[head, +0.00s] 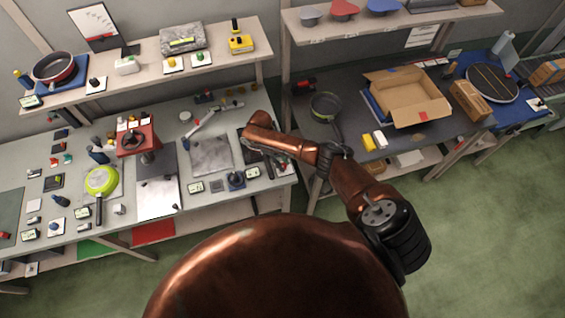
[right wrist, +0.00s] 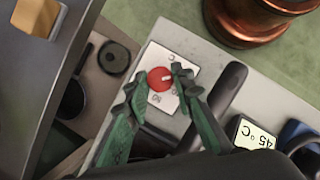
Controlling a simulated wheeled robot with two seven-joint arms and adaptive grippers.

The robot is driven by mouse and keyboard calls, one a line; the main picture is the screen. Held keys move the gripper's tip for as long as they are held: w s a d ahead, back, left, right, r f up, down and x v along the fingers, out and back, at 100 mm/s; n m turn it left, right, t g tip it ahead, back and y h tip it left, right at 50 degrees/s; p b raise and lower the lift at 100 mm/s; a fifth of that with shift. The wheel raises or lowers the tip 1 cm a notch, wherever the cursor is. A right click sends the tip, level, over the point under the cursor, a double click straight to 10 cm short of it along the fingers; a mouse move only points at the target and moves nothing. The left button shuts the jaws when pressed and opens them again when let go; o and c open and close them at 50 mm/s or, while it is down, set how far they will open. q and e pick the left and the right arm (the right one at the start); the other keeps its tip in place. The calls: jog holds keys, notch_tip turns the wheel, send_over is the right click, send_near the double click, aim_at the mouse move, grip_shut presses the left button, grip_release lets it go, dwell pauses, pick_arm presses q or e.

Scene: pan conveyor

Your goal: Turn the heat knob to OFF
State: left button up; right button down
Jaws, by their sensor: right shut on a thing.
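The heat knob (right wrist: 160,79) is a small red round knob with a pale pointer mark, on a white label plate (right wrist: 157,56) in the right wrist view. The pointer aims to the right in that view; the lettering is partly covered and too small to read surely. My right gripper (right wrist: 159,84) has its two green fingers on either side of the knob, shut on it. In the head view my right gripper (head: 269,159) is low over the right end of the grey workbench, and the knob is hidden there. My left gripper is not in view.
A 45 °C display (right wrist: 254,135) and a dark handle (right wrist: 227,88) stand close to the gripper. The darker table (head: 300,125) at right holds a pan and an open box (head: 408,97).

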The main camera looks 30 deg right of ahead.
jog(key=shift+n, duration=0.3)
jog(key=c, duration=1.7)
grip_release()
jog(key=shift+o, duration=0.2)
jog(key=v, duration=1.2)
jog(key=shift+s+a, duration=0.1)
jog(key=shift+a, duration=0.1)
